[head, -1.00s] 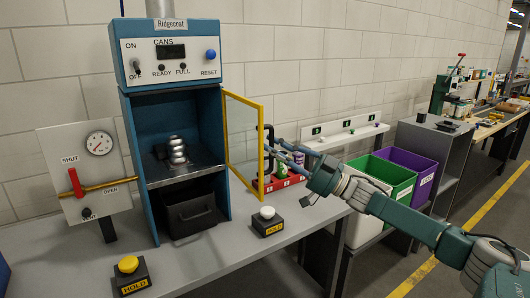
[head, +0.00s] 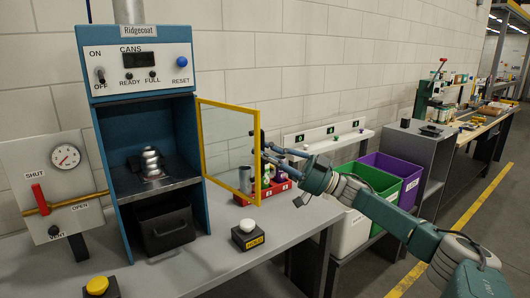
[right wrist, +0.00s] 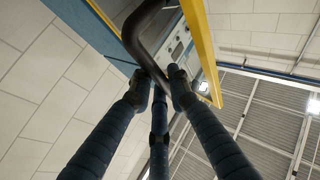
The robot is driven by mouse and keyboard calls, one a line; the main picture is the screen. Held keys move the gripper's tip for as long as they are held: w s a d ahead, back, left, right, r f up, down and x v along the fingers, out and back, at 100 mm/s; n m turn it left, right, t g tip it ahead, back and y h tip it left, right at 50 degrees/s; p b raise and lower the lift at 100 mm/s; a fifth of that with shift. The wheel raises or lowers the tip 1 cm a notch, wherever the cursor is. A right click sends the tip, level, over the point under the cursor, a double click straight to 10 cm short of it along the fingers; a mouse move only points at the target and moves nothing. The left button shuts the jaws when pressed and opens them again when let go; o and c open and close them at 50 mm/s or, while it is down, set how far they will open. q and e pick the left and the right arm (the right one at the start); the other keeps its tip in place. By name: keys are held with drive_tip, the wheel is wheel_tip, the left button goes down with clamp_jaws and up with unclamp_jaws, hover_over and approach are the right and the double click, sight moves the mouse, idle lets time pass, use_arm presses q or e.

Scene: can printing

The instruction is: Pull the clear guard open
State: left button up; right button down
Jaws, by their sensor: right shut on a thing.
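The clear guard (head: 228,148) is a see-through panel in a yellow frame, hinged on the right side of the blue Ridgecoat machine (head: 150,105). It stands swung well out from the machine's opening. My right gripper (head: 270,152) is at the guard's outer edge, shut on its black handle. In the right wrist view, the fingers (right wrist: 160,82) close around the bent black handle (right wrist: 148,35), beside the yellow frame (right wrist: 203,50). My left gripper is not in view.
A silver stacked piece (head: 152,164) stands inside the machine above a black bin (head: 166,229). A white-topped HOLD button (head: 247,234) sits on the grey bench before the guard. A red rack (head: 276,189) stands behind the guard. Green (head: 385,184) and purple (head: 402,166) bins are at right.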

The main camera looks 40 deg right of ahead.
drive_tip(key=shift+f, duration=0.25)
drive_tip(key=c, duration=1.9)
unclamp_jaws()
drive_tip(key=shift+w, duration=0.1)
drive_tip(key=shift+o, duration=1.2)
drive_tip(key=shift+w+a, duration=0.15)
drive_tip(key=v, duration=1.1)
drive_tip(key=shift+d+f, duration=0.2)
drive_tip(key=shift+d, duration=0.1)
